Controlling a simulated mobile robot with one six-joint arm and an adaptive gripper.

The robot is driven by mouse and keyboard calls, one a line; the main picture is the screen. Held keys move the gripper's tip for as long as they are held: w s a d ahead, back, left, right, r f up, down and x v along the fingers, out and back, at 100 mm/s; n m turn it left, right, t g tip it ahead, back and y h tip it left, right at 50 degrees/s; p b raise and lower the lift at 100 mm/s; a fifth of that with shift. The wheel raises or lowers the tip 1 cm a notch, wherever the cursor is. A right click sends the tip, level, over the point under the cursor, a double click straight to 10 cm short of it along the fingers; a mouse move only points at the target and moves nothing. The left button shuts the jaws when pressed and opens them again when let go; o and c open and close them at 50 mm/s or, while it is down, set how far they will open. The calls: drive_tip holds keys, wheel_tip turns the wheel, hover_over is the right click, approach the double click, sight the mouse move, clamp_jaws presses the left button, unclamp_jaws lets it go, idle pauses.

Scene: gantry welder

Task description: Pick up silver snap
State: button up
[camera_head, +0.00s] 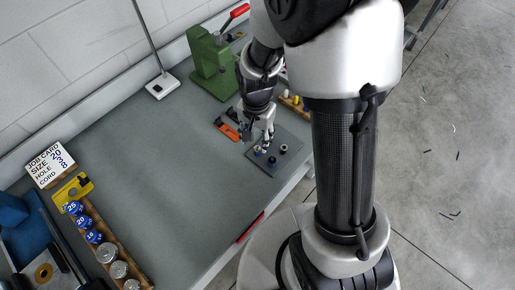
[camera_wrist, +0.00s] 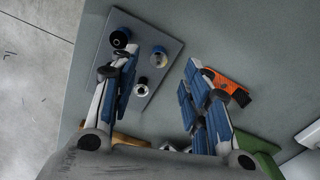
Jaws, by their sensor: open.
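A dark square plate (camera_head: 288,161) lies near the right edge of the table and carries small round snaps. In the wrist view, a silver snap (camera_wrist: 141,87) with a dark centre sits on the plate (camera_wrist: 166,40), close beside the left finger.
An orange-handled tool (camera_head: 227,130) lies beside the plate. A green press (camera_head: 210,62) with a red handle stands at the back. A wooden rack (camera_head: 113,240) with blue and silver discs and a job card (camera_head: 46,164) are at left. The table's middle is clear.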

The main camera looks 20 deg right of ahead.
sight(257, 148)
wheel_tip(257, 148, down, 5)
drive_tip(key=shift+d+r+b, duration=0.1)
drive_tip(key=shift+r+b, duration=0.05)
drive_tip(key=shift+b, duration=0.8)
drive_tip(key=shift+r, duration=0.1)
drive_tip(key=shift+c, duration=0.5)
clamp_jaws()
